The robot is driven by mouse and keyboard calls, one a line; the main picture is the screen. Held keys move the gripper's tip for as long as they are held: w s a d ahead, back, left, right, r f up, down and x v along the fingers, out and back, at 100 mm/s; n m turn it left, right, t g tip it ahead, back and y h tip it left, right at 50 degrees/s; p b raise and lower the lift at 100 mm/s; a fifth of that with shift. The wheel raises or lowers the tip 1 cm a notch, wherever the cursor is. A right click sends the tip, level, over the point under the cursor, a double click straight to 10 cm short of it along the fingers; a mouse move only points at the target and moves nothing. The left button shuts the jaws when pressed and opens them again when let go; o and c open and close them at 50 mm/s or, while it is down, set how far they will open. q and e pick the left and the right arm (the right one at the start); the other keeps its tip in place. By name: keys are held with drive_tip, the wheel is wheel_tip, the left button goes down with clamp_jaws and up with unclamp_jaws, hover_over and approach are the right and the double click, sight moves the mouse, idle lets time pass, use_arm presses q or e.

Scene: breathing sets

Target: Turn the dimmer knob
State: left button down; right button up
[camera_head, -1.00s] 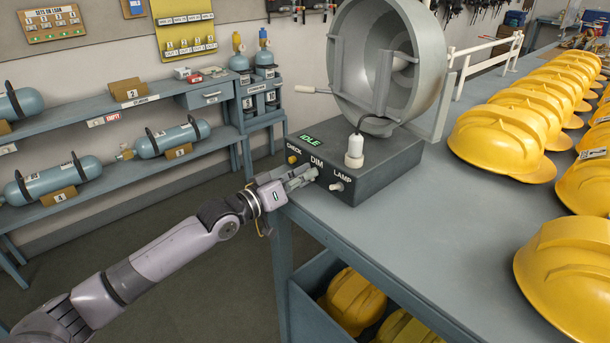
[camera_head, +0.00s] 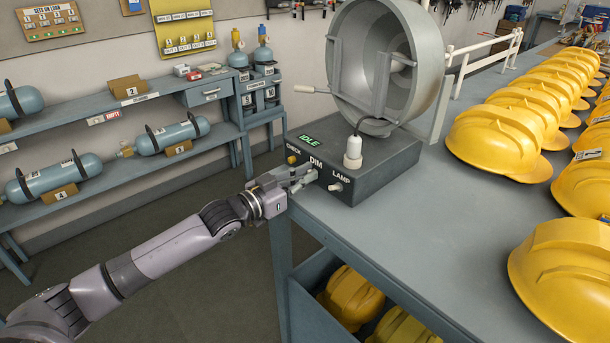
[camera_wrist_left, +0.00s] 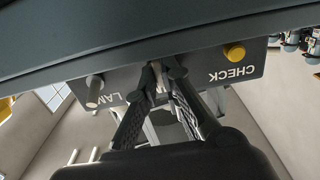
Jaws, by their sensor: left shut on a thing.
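A dark control box (camera_head: 368,178) stands on the bench, with a green display reading IDLE. My left gripper (camera_head: 304,180) is at the DIM position, between those two knobs. In the left wrist view its fingers (camera_wrist_left: 160,82) are closed together on the dimmer knob, which they mostly hide. There the CHECK knob (camera_wrist_left: 235,52) and the LAMP knob (camera_wrist_left: 94,86) show upside down on either side. My right gripper is not in view.
A large grey round housing (camera_head: 385,65) stands on the box, with a white plug (camera_head: 353,152) and cable at its front. Yellow helmets (camera_head: 500,140) line the bench (camera_head: 440,225) to the right. More helmets lie in a bin below. Shelves with blue cylinders (camera_head: 60,178) stand at left.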

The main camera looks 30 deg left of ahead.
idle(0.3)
use_arm(q)
drive_tip(key=c, duration=1.7)
unclamp_jaws()
drive_tip(key=shift+s, duration=0.1)
drive_tip(key=shift+v, duration=5.9)
drive_tip(key=shift+f, duration=0.1)
